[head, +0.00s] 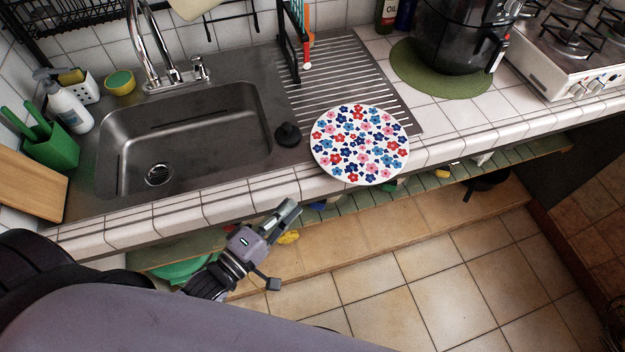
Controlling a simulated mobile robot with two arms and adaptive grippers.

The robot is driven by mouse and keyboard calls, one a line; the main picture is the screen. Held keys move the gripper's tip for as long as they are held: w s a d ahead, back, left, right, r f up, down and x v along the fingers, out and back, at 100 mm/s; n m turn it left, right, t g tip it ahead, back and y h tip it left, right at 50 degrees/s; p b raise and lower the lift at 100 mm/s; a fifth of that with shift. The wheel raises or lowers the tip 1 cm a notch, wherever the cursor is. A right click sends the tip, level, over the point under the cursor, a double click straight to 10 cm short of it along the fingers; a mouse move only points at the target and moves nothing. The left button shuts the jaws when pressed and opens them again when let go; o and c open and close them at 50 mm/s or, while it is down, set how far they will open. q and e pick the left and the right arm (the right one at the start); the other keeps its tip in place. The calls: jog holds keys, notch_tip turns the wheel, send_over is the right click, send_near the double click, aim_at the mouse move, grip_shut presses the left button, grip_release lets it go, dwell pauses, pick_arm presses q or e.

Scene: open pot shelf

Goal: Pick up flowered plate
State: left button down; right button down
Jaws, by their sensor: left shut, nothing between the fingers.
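The flowered plate (359,145) is round and white with red, blue and pink flowers. It lies on the counter at the right end of the sink unit, partly over the ribbed drainboard (352,75) and reaching the tiled front edge. My left gripper (291,211) is in front of the counter edge, to the left of the plate and nearer to me. It is shut, empty and apart from the plate. My right gripper is not in view.
A black sink plug (288,135) sits just left of the plate. The steel sink basin (190,135) is empty. A black appliance (462,35) stands on a green mat (410,75) at the back right. An open shelf with items runs below the counter.

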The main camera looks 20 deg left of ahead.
aim_at(335, 178)
pick_arm(q)
jog(key=p+x, duration=0.1)
jog(key=x, duration=0.3)
jog(key=p+x, duration=0.1)
jog(key=x, duration=0.3)
jog(key=shift+w+d+r, duration=0.15)
jog(key=shift+w+r, duration=0.05)
jog(key=shift+r, duration=0.05)
jog(key=shift+w+d+f, duration=0.15)
jog(key=shift+w+d, duration=0.1)
jog(key=shift+w, duration=0.4)
jog(key=shift+w+d, duration=0.25)
jog(key=shift+d, duration=0.35)
jog(key=shift+w+d, duration=0.25)
jog(key=shift+d, duration=0.4)
jog(key=shift+w+d, duration=0.25)
jog(key=shift+d, duration=0.35)
jog(key=shift+s+a, duration=0.1)
